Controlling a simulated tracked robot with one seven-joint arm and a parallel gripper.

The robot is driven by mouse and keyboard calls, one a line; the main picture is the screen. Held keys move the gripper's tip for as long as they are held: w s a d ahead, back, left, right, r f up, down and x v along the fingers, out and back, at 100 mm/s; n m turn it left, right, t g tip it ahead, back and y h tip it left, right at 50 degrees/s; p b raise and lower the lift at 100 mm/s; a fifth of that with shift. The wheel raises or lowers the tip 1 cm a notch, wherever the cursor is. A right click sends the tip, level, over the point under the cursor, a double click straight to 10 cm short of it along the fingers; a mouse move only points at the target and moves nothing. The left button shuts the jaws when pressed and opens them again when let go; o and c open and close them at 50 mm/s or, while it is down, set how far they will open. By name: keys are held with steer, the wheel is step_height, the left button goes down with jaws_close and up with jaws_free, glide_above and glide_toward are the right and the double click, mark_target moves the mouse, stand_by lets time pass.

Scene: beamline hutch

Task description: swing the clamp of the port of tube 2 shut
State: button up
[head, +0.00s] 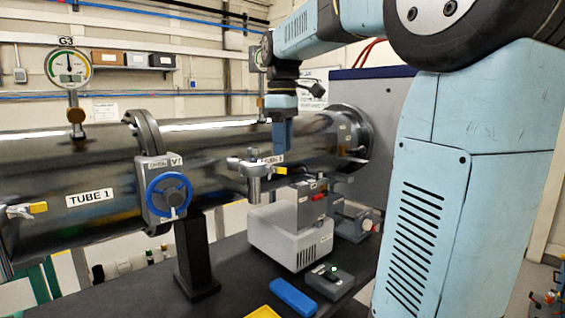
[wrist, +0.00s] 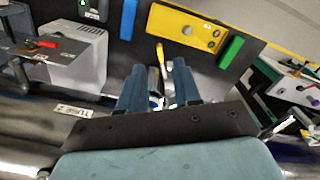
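The silver tube 2 shows in the head view (head: 222,165), its label partly hidden behind my gripper. Its port (head: 255,185) is a small metal fitting on the near side, with metal clamp parts around its top. A yellow clamp handle (head: 271,159) shows beside it; in the wrist view the handle (wrist: 160,54) points up the picture, just past my fingertips. My gripper (head: 280,151) points down at the port, just right of it. In the wrist view, its blue fingers (wrist: 160,78) stand apart with metal showing between them. Contact and the clamp's exact angle cannot be told.
Tube 1 (head: 100,170), with a blue valve wheel (head: 168,195), lies to the left. A grey box (head: 285,238), a blue block (head: 293,297) and a small dark box with a green light (head: 330,280) stand on the dark bench below. A yellow plate (wrist: 210,32) lies there too.

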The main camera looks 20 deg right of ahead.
mark_target(261, 170)
steer(key=shift+f, duration=2.55)
jaws_close()
